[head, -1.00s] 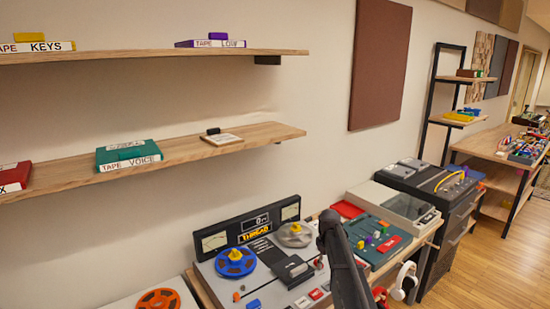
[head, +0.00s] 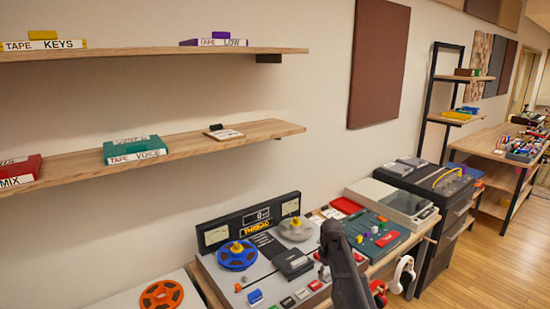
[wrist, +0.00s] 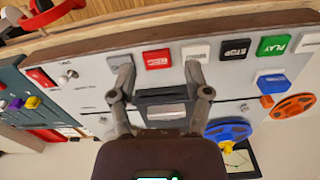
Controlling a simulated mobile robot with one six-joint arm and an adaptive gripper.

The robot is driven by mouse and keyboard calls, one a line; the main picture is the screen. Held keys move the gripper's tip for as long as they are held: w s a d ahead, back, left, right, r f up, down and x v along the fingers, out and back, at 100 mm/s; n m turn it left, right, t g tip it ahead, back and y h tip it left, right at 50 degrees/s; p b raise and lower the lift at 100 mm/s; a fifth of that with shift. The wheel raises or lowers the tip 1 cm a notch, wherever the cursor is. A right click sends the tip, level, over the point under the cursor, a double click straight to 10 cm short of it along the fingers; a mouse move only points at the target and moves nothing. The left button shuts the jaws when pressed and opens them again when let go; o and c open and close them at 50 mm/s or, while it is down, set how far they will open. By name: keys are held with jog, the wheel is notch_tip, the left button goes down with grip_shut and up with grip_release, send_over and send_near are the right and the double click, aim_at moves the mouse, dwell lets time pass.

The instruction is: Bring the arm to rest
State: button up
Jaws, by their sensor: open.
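My arm (head: 345,268) reaches up in front of the tape machine (head: 213,275) in the head view; its gripper end is not clearly seen there. In the wrist view my gripper (wrist: 160,70) is open, with its two fingers apart over the front of the tape machine and nothing between them. The machine's dark head block (wrist: 165,110) lies below the fingers. A red button (wrist: 157,59) and a black STOP button (wrist: 235,49) are near the fingertips. I cannot tell whether the fingers touch anything.
Two wooden shelves (head: 225,136) with tape boxes hang on the wall. A blue reel (head: 237,256) and a grey reel (head: 295,229) sit on the machine. Open floor (head: 480,258) lies at right.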

jog(key=s+f+m+b, duration=0.1)
jog(key=s+m, duration=0.2)
jog(key=s, duration=0.8)
jog(key=s+a+f+m+b, duration=0.1)
jog(key=s+m, duration=0.2)
jog(key=s, duration=0.9)
jog(key=shift+s+a+f, duration=0.15)
jog(key=shift+f, duration=0.1)
